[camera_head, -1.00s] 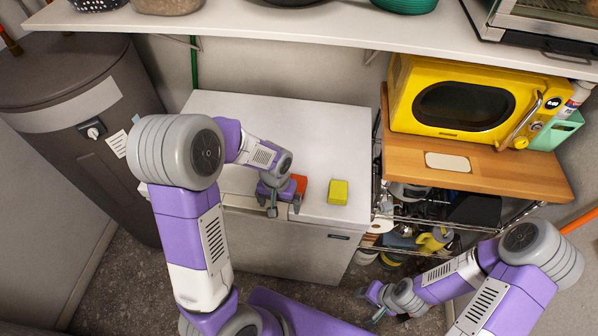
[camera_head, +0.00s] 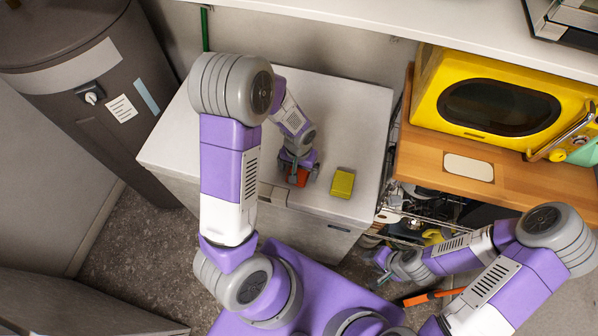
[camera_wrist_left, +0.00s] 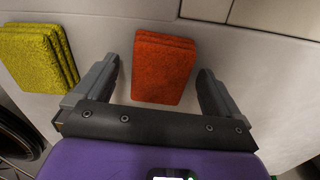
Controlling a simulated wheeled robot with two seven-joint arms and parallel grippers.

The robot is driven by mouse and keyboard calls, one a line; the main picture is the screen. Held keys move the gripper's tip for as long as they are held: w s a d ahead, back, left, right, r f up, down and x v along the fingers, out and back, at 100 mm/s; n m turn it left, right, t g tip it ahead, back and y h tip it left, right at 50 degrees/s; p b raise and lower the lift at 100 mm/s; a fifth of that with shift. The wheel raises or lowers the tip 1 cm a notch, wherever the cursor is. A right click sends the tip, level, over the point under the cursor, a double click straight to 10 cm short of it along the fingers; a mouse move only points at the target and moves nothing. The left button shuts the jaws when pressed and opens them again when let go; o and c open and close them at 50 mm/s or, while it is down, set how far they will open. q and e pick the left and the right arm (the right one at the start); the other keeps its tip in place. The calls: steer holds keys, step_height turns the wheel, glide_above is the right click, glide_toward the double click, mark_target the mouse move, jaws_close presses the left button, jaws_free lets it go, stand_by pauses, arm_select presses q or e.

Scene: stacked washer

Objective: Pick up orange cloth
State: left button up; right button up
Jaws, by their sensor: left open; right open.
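The orange cloth (camera_head: 299,177) is a small folded stack on the white top of a low chest appliance. In the left wrist view the orange cloth (camera_wrist_left: 163,68) lies between the two spread fingers, with a gap on each side. My left gripper (camera_head: 298,178) is open over the cloth and partly hides it in the head view; its fingers also show in the left wrist view (camera_wrist_left: 158,88). My right gripper (camera_head: 376,275) is low at the right, in front of the wire shelf, open and away from the cloth.
A folded yellow cloth (camera_head: 342,183) lies just right of the orange one. A yellow microwave (camera_head: 497,105) stands on a wooden-topped rack (camera_head: 520,180) at the right. A white shelf (camera_head: 400,22) hangs above the back. The white appliance top (camera_head: 345,110) is otherwise clear.

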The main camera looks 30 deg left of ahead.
mark_target(298, 170)
arm_select(q)
steer(key=shift+f, duration=0.4)
steer(key=shift+c, duration=0.3)
steer(key=c, duration=1)
steer(key=shift+r, duration=0.15)
step_height(298, 170, up, 10)
steer(key=shift+f+p, duration=0.1)
steer(key=shift+p, duration=0.65)
